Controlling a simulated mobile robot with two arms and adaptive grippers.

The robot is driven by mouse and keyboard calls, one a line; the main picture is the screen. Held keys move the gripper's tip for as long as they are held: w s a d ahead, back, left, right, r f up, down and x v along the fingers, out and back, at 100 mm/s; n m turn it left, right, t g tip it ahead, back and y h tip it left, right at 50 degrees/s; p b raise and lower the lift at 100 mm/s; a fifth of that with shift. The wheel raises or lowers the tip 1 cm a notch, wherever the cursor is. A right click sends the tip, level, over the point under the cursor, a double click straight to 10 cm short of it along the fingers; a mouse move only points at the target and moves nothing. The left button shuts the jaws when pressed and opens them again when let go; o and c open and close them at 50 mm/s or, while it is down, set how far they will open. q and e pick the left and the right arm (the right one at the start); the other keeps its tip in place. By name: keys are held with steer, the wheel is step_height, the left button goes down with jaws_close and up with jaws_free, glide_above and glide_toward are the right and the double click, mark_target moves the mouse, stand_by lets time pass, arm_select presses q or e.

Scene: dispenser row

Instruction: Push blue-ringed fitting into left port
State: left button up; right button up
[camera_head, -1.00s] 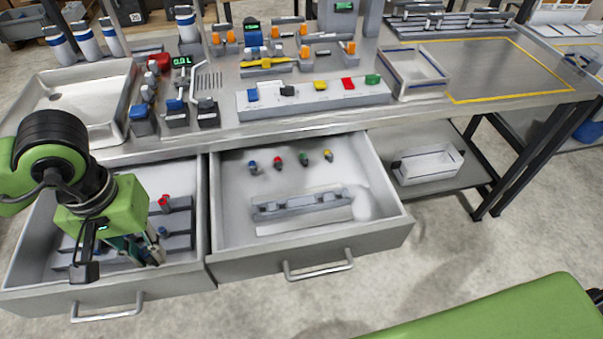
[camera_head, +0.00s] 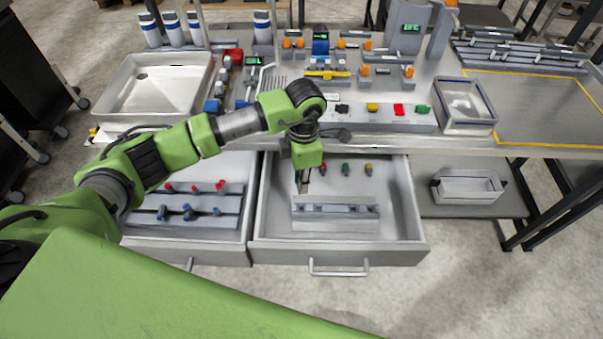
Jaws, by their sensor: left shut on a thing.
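My left gripper (camera_head: 303,184) points down into the right open drawer (camera_head: 408,225), at the back left of the grey port block (camera_head: 335,224). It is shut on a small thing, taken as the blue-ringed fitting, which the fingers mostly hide. The block lies on the drawer floor; its left port is close to the fingertips, and whether the fitting touches it cannot be told. Fittings with red (camera_head: 322,168), green (camera_head: 345,168) and yellow (camera_head: 368,169) rings stand behind the block. My right gripper is not in view.
The left drawer (camera_head: 245,190) is also open, with racks of red and blue parts. The bench above holds a strip with coloured blocks (camera_head: 372,117), a grey tray (camera_head: 466,108) and dispensers. The drawer floor right of the block is clear.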

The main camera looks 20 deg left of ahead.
arm_select(q)
steer(key=n, duration=0.2)
steer(key=f+n+p, duration=0.1)
steer(key=shift+f+n, duration=0.15)
steer(key=shift+n, duration=0.25)
steer(key=shift+f+n+p, duration=0.3)
steer(key=shift+n+p, duration=0.1)
steer(key=shift+n, duration=0.1)
steer(key=shift+f+n, duration=0.4)
steer(key=shift+f+b, duration=0.6)
steer(key=shift+f, duration=0.2)
steer(key=shift+f+b, duration=1.35)
steer(key=shift+f, duration=0.75)
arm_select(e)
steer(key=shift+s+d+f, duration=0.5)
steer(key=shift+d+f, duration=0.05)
arm_select(q)
steer(key=shift+f, duration=0.15)
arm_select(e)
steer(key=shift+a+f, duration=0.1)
